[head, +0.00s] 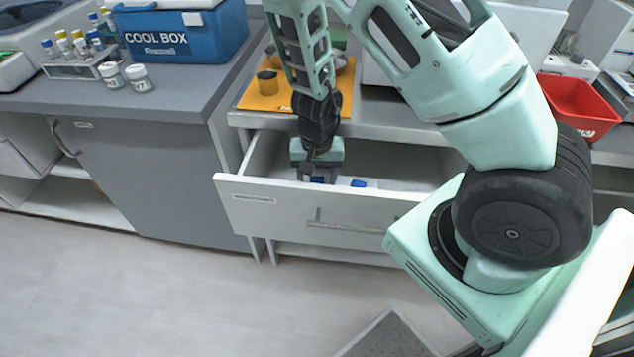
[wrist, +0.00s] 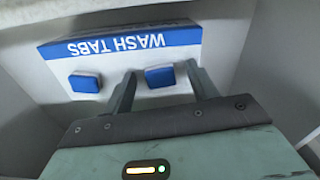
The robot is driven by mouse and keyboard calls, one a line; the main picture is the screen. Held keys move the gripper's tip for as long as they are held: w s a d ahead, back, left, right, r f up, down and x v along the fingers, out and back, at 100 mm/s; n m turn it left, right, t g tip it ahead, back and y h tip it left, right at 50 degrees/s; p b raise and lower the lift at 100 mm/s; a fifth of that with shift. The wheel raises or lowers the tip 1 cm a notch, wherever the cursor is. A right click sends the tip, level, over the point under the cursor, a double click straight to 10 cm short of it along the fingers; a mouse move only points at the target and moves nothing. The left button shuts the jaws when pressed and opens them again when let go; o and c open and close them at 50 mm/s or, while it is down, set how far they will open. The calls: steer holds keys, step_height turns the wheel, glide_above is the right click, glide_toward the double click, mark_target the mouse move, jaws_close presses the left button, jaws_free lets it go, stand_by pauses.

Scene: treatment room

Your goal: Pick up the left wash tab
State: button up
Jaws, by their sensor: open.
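Two small blue wash tabs lie in the open drawer (head: 275,200). In the head view, the left wash tab (head: 317,180) is right at my gripper (head: 315,176), partly hidden by it, and the other tab (head: 358,183) lies to the right. The wrist view looks from the opposite side, so the left tab (wrist: 160,76) shows on the right and the other (wrist: 85,83) on the left. My gripper (wrist: 161,70) is open, pointing down into the drawer, its fingers on either side of the left tab in the picture. I cannot tell whether they touch it.
A white surface with a blue "WASH TABS" band (wrist: 120,44) lies beside the tabs. The drawer walls are close around my gripper. On the counters are a blue cool box (head: 185,35), an orange board (head: 262,100) with items, and a red bin (head: 578,108).

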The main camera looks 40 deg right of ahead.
steer(key=c, duration=1)
steer(key=shift+c, duration=0.2)
steer(key=shift+r, duration=0.15)
